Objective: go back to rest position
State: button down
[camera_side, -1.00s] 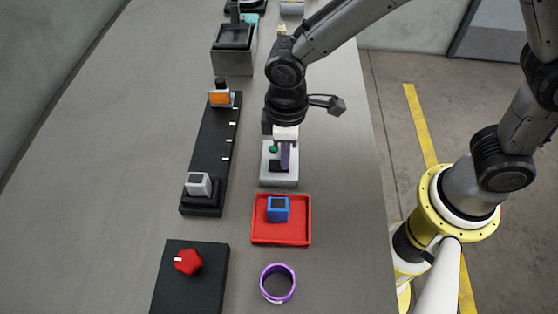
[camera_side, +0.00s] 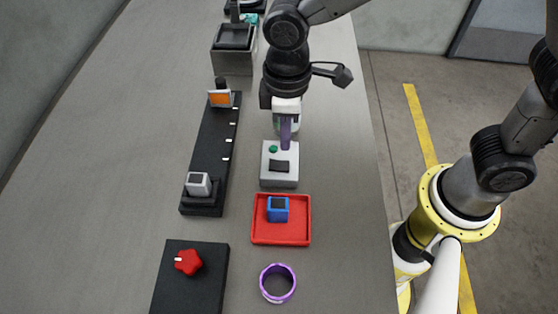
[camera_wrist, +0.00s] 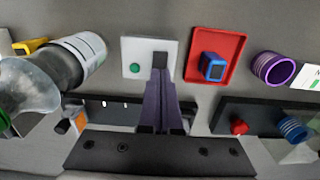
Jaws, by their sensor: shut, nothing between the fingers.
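My gripper (camera_side: 286,142) is shut and empty, with purple fingers pointing down. In the side view it hangs above the white box (camera_side: 279,178) with the green button and the dark pad. In the wrist view my gripper (camera_wrist: 160,75) shows its fingers together, their tips overlapping the lower edge of the white box (camera_wrist: 139,48). I cannot tell the exact height of the tips above the box.
A red tray (camera_side: 308,220) holds a blue block (camera_side: 278,207). Nearby are a purple ring (camera_side: 290,283), a black panel with a red knob (camera_side: 188,261), and a long black rail (camera_side: 213,145) with a grey block (camera_side: 198,184). A grey bin (camera_side: 232,62) stands behind.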

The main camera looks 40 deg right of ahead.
jog(key=shift+r, duration=0.45)
jog(key=d+r+m+t+y, duration=0.1)
jog(key=d+r+m+t, duration=0.25)
jog(key=d+r, duration=0.85)
jog(key=s+d+f+m+t+h, duration=0.1)
jog(key=s+d+f+m+t, duration=0.1)
jog(key=s+d+m, duration=0.3)
jog(key=s+d, duration=0.4)
jog(key=s, duration=0.4)
jog(key=shift+d, duration=0.4)
